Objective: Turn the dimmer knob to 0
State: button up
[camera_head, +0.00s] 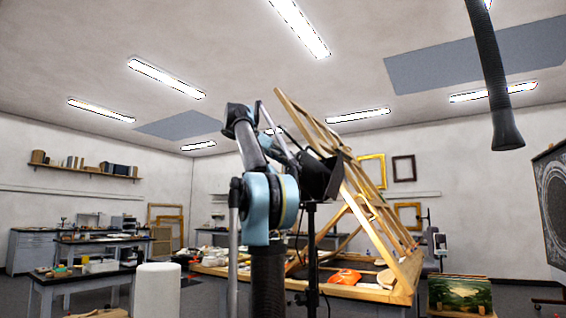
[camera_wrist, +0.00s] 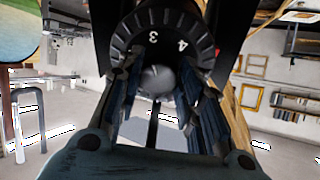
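The dimmer knob (camera_wrist: 156,77) is a round grey knob in the wrist view. It sits in front of a black dial ring (camera_wrist: 165,32) whose white numbers 3 and 4 show. My gripper (camera_wrist: 157,85) has one finger on each side of the knob, with its tips close to the knob's sides. Whether both tips press on it cannot be made out. In the head view a black lamp-like housing (camera_head: 318,177) on a dark stand (camera_head: 311,255) is beside my arm. The knob and dial are not discernible there.
A large tilted wooden frame (camera_head: 342,160) leans over a cluttered worktable (camera_head: 350,292) behind the stand. A white cylinder (camera_head: 157,290) stands at the lower left. A black duct hose (camera_head: 491,80) hangs at upper right. A landscape painting (camera_head: 460,294) is at lower right.

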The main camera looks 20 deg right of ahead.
jog(key=shift+a, duration=0.1)
jog(key=shift+c, duration=0.7)
jog(key=shift+s+d+r+n+t+y, duration=0.1)
jog(key=shift+n+t+y, duration=0.3)
jog(key=shift+n, duration=4.85)
jog(key=shift+s+d+r+n+t+y, duration=0.1)
jog(key=shift+n+t+y, duration=0.25)
jog(key=shift+n, duration=4.85)
jog(key=shift+s+d+n+t+y, duration=0.1)
jog(key=shift+n+t+y, duration=0.25)
jog(key=shift+n, duration=4.9)
